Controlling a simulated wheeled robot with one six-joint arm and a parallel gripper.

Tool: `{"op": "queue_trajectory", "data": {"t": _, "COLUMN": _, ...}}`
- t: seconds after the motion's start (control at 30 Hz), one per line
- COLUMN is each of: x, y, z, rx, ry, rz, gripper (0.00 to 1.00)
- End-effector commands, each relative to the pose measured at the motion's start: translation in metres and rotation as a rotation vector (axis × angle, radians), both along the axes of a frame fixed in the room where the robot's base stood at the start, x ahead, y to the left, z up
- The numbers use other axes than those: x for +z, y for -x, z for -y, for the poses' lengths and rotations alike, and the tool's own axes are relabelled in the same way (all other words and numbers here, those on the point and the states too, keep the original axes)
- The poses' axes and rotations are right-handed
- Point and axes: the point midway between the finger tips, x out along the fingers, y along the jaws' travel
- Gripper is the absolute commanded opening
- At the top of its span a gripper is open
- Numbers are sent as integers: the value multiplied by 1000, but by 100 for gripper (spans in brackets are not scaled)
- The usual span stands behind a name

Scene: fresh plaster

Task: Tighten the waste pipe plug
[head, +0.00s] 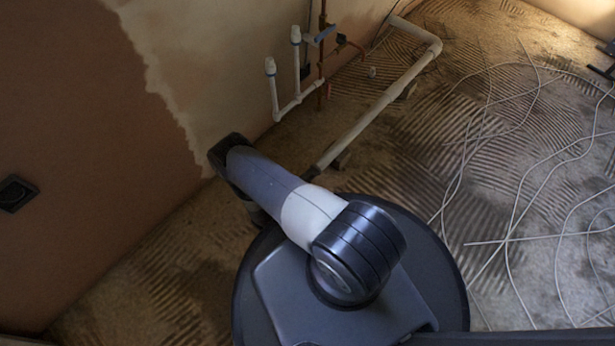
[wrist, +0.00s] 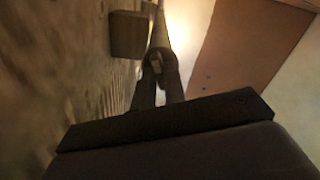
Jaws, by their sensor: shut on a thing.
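The pale waste pipe (head: 385,100) runs low along the wall and ends close to my arm in the head view. In the wrist view, the pipe (wrist: 161,28) runs away from my fingertips. My gripper (wrist: 158,62) is at the near end of the pipe, its two dark fingers shut on the waste pipe plug (wrist: 156,66). Only a small lighter part of the plug shows between the fingers. How far the plug is turned in cannot be told. In the head view my arm hides the gripper and the plug.
A block (wrist: 128,36) stands beside the pipe in the wrist view. White upright pipes (head: 296,60) and a copper pipe (head: 322,50) rise along the wall. Loose pale cables (head: 510,200) lie over the ridged floor at the right. A dark wall box (head: 15,193) is at the left.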

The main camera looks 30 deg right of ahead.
Motion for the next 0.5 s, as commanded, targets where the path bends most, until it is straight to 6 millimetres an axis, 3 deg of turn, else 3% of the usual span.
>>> {"op": "queue_trajectory", "data": {"t": 0.5, "x": 0, "y": 0, "z": 0, "rx": 0, "ry": -14, "rz": 35, "gripper": 0}}
